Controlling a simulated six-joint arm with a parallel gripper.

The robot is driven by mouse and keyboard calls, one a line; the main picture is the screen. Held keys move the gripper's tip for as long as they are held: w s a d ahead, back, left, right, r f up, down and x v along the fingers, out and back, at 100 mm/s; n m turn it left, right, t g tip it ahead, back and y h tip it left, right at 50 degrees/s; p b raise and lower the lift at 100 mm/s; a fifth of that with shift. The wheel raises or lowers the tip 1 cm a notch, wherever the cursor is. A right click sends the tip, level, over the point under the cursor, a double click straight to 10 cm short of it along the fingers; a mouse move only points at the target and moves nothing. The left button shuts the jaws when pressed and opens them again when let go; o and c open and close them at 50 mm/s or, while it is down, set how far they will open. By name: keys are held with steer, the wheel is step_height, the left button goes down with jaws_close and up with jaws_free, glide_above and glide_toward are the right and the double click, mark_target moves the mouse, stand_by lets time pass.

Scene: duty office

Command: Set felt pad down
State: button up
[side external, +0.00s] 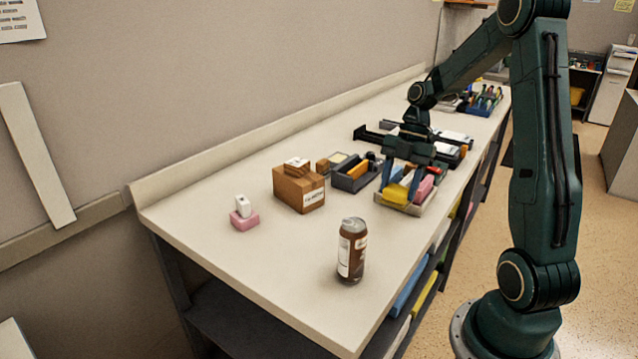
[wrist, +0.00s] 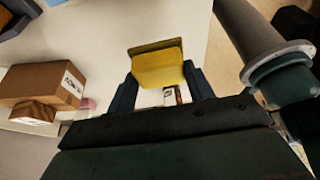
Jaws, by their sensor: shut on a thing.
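The felt pad looks to be the yellow piece (side external: 396,193) at my gripper (side external: 403,180) in the side view. In the wrist view the yellow pad (wrist: 158,68) sits between the two fingers of my gripper (wrist: 162,82), which is shut on it. Its upper edge is a darker, olive yellow. In the side view my gripper points down over a shallow, light-coloured tray (side external: 405,209) holding pink and red items. I cannot tell whether the pad touches the tray or hangs just above it.
A cardboard box (side external: 299,188) with a small brown block on top stands left of the tray, beside a dark organiser (side external: 355,174). A brown can (side external: 352,250) stands nearer the front. A pink block (side external: 244,220) carries a white piece. The near tabletop (side external: 275,262) is mostly clear.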

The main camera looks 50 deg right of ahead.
steer(key=shift+f, duration=3.45)
steer(key=shift+f, duration=0.1)
steer(key=o, duration=1)
steer(key=shift+c, duration=0.2)
steer(key=v, duration=1.2)
